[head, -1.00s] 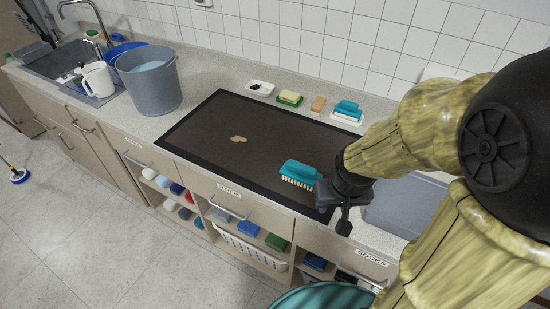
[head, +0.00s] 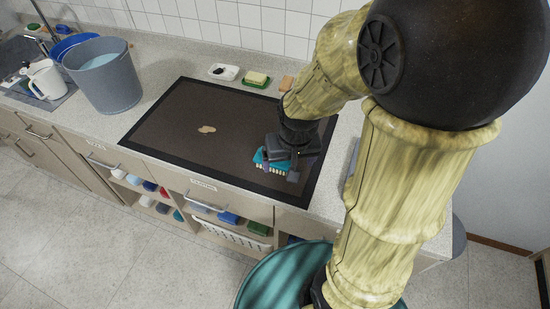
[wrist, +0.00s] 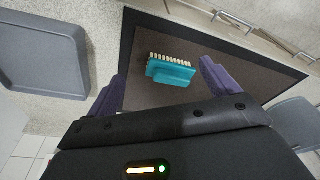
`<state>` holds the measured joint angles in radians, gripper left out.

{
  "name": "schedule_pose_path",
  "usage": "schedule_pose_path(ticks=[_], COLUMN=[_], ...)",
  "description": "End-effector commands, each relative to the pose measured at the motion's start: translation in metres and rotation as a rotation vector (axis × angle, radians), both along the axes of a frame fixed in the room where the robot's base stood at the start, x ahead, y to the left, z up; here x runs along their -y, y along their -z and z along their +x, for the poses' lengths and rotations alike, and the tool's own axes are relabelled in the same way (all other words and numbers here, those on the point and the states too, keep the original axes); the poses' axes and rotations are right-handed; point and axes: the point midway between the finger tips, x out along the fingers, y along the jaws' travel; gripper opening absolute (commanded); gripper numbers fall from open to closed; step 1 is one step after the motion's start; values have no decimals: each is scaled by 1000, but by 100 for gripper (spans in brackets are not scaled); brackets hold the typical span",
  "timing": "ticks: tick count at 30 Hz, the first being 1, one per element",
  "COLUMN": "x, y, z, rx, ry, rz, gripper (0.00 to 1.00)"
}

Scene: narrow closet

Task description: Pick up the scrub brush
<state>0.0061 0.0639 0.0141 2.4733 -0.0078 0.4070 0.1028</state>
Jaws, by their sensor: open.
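The scrub brush (head: 261,157) has a teal back and pale bristles. It lies on the dark mat (head: 165,120) near its right front part, partly hidden by my gripper in the head view. My gripper (head: 282,172) is just over and beside the brush. In the wrist view the whole brush (wrist: 171,72) shows between and beyond my two purple fingers, bristles facing the top of the picture. My gripper (wrist: 162,72) is open and empty there. I cannot tell how high the fingers are above the mat.
A tan stain (head: 207,129) marks the mat. Behind it stand a white dish (head: 223,72), a green dish with a yellow block (head: 256,78) and a brown block (head: 286,82). A grey bucket (head: 104,75) stands left. A grey tray (wrist: 42,55) lies beside the mat.

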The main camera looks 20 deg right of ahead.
Motion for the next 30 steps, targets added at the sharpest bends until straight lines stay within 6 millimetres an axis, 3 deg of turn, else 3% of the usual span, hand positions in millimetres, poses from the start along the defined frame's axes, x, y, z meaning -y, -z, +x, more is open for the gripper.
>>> schedule_pose_path(ticks=[1,6,12,16,25,30], x=[0,-1,-3,-3,-3,-3], y=[-16,-45,-59,-58,-56,-41], z=[15,69,115,123,123,123], rx=[-18,-101,-178,-195,-194,-197], ry=[44,266,487,538,540,539], rz=[8,38,53,54,54,54], gripper=[97,100,100,100,100,100])
